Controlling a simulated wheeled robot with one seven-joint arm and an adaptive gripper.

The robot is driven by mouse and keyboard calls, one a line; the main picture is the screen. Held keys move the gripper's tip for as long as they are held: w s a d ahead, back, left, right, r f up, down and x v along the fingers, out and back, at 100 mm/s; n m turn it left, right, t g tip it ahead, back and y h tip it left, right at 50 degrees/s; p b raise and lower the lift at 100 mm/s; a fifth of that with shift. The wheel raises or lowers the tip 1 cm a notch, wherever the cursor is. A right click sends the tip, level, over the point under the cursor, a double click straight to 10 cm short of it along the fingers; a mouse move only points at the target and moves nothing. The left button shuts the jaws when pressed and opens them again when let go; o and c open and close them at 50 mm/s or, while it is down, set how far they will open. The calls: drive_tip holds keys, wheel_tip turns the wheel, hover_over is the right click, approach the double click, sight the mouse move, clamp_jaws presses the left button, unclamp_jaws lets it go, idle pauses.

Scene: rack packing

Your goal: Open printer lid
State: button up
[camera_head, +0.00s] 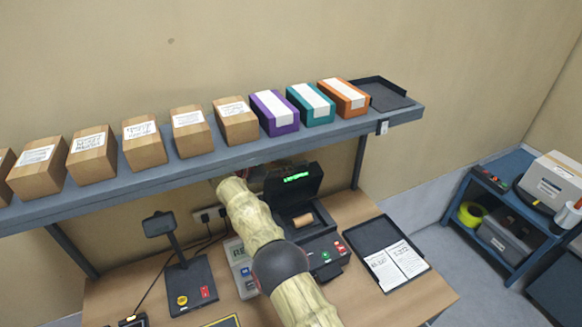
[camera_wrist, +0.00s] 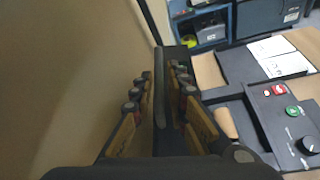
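The black printer (camera_head: 323,243) stands on the desk behind my arm, its lid (camera_head: 299,181) tipped up and open, with a lit green strip inside it. A brown roll (camera_head: 303,219) lies in the uncovered bay, and also shows in the wrist view (camera_wrist: 226,123). In the head view my gripper is mostly hidden behind my arm, near the lid's left side. In the wrist view my gripper (camera_wrist: 164,85) has its fingers apart on both sides of the dark upright lid (camera_wrist: 160,90), seen edge-on. Narrow gaps seem to show beside it; contact is unclear.
A shelf (camera_head: 240,154) with several brown cartons and purple, teal and orange boxes runs above the desk. A scanner stand (camera_head: 190,275) is to the left. A black tray (camera_head: 373,238) with papers lies right of the printer. A blue cart (camera_head: 487,210) stands at far right.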

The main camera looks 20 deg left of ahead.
drive_tip(key=s+a, duration=0.7)
drive_tip(key=s, duration=0.4)
drive_tip(key=shift+r, duration=0.3)
drive_tip(key=shift+w, duration=0.1)
